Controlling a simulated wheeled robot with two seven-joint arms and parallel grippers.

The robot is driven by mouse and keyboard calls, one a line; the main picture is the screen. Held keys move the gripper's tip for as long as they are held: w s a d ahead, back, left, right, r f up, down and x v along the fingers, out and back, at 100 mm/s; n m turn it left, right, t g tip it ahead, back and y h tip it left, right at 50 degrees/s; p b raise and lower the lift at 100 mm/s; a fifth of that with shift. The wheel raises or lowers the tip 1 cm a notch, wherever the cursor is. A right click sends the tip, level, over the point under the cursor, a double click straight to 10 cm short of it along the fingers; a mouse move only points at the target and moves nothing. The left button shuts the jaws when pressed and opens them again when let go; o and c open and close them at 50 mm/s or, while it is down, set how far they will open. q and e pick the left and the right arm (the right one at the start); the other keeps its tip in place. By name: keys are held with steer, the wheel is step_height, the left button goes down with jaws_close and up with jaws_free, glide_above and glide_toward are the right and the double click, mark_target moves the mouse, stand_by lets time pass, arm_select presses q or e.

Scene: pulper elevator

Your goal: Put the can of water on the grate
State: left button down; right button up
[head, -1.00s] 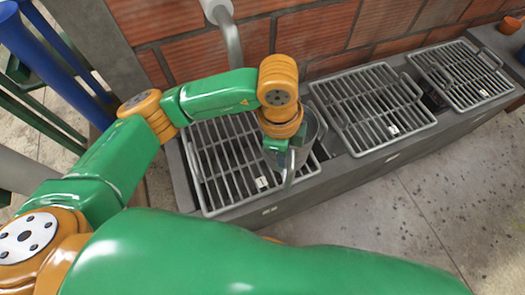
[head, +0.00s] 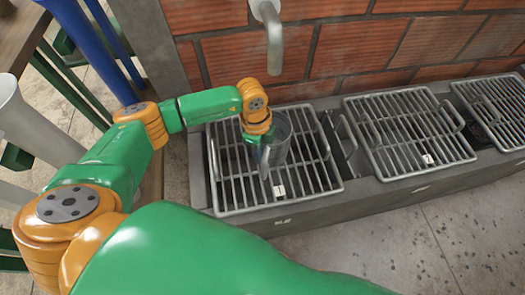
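A grey metal can (head: 281,139), open at the top, is upright over the right half of the leftmost grate (head: 237,196). Whether its base touches the bars cannot be told. My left gripper (head: 263,162) points down at the can's left side, with a grey finger against its wall. It appears shut on the can, though the far finger is hidden. Water inside the can cannot be made out. My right gripper is not in view.
A middle grate (head: 410,130) and a right grate (head: 499,108) sit along the same stone ledge (head: 350,195), both empty. A brick wall (head: 330,45) stands behind, with a grey pipe (head: 272,40) coming down above the left grate. Blue and green posts stand at the left.

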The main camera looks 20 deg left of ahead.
arm_select(q)
steer(key=c, duration=1.5)
jaws_free()
steer(key=shift+f, duration=0.1)
steer(key=o, duration=0.4)
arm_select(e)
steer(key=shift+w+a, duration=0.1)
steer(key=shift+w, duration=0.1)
arm_select(q)
steer(key=shift+r, duration=0.3)
steer(key=r, duration=0.2)
steer(key=r+p, duration=0.1)
steer(key=r, duration=0.4)
steer(key=shift+a+r+p, duration=0.1)
steer(key=shift+a+p, duration=0.25)
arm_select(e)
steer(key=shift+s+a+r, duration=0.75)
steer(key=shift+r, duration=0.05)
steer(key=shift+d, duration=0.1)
